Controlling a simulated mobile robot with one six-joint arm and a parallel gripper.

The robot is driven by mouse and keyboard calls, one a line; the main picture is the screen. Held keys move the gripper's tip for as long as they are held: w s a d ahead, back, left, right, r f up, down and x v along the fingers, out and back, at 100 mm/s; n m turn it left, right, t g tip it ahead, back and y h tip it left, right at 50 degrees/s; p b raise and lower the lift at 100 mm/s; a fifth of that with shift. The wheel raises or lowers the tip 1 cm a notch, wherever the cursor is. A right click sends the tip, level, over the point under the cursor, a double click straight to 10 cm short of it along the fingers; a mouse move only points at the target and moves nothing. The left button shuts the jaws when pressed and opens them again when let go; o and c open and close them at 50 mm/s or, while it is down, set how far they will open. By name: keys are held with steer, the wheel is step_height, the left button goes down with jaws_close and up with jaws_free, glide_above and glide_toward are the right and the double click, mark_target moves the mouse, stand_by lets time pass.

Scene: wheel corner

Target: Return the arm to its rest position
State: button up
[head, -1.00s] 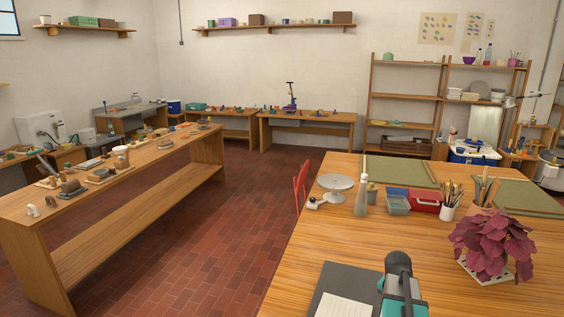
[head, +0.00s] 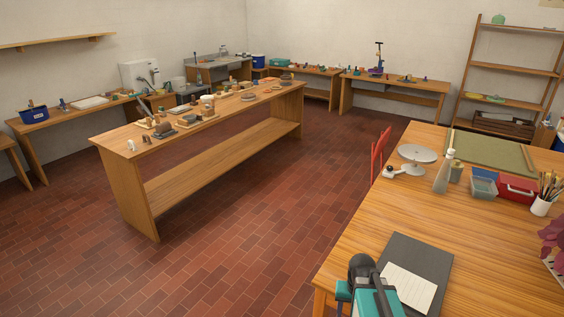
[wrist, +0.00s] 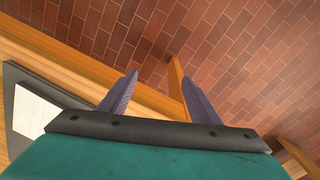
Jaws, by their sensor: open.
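My gripper (wrist: 157,92) shows in the wrist view with its two grey-purple fingers spread apart. It is open, with nothing between the fingers. Beyond the fingers are the wooden table's edge, a table leg and the red brick floor. In the head view my teal and dark arm (head: 366,290) shows at the bottom, in front of the near corner of the wooden table (head: 470,262). The fingertips cannot be made out in the head view.
A dark folder with white paper (head: 410,287) lies near the table corner, close to my arm. A turntable (head: 417,153), a bottle (head: 444,172) and a red box (head: 516,189) stand farther back. A long bench (head: 122,172) stands left across open brick floor (head: 250,240).

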steer(key=s+a+f+n, duration=0.2)
steer(key=a, duration=0.4)
steer(key=s+f+g+b, duration=0.6)
steer(key=s+f+b, duration=0.4)
steer(key=s+f, duration=1.5)
step_height(320, 180, down, 3)
steer(key=shift+s+a+r+n, duration=0.1)
steer(key=shift+s+a+n, duration=0.15)
steer(key=shift+s+n, duration=0.05)
steer(key=c, duration=0.7)
steer(key=shift+o, duration=0.2)
steer(key=shift+d, duration=0.1)
